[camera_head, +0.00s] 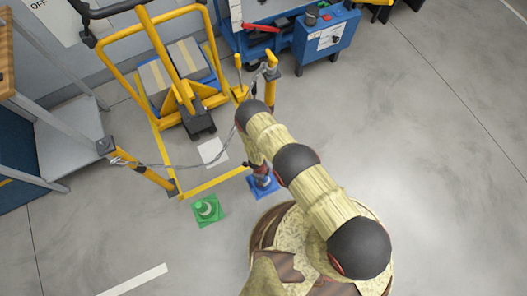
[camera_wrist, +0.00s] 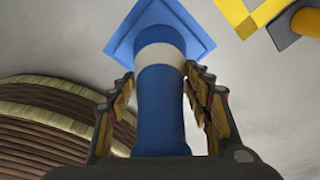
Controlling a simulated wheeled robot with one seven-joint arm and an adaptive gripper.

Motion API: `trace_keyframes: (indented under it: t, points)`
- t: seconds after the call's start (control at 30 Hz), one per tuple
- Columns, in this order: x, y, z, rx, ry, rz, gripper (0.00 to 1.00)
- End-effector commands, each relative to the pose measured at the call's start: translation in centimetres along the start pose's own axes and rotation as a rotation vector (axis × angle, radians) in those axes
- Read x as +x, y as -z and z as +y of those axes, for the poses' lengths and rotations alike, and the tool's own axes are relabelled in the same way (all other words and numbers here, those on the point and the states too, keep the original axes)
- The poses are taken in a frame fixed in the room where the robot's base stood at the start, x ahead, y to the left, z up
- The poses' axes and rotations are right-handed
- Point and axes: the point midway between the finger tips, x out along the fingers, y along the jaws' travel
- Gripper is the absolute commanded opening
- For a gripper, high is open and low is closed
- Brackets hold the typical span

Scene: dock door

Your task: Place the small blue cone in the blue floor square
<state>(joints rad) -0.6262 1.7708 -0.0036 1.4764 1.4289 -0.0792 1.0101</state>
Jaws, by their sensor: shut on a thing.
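In the wrist view, the small blue cone (camera_wrist: 160,105) has a white band and a square blue base pointing away from the camera. My gripper (camera_wrist: 160,76) is shut on it, with one finger on each side near the band. In the head view, my gripper (camera_head: 262,177) is mostly hidden under my arm. A blue square patch (camera_head: 262,188) shows there just below it. I cannot tell how much of this patch is the floor square and how much is the cone's base, or whether the base touches the floor.
A green cone (camera_head: 206,209) stands on a green square (camera_head: 215,220) to the left. A white square (camera_head: 213,152) lies farther back. Yellow posts (camera_head: 145,175) with a chain stand close by, before a yellow trolley (camera_head: 185,100). A blue cart (camera_head: 328,40) is behind. Floor at right is clear.

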Motion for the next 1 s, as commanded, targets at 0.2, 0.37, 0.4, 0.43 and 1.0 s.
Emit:
trace_keyframes:
  t: [0.2,0.37,0.4,0.43,1.0]
  points:
    - [0.2,0.0,0.0,-0.001,0.0,0.0,0.56]
    - [0.2,0.0,0.0,-0.001,0.0,0.001,0.65]
    - [0.2,0.0,0.0,-0.001,0.0,0.001,0.67]
    - [0.2,0.0,0.0,-0.001,0.0,0.001,0.68]
    - [-3.3,0.0,0.0,-0.002,0.0,0.0,0.68]
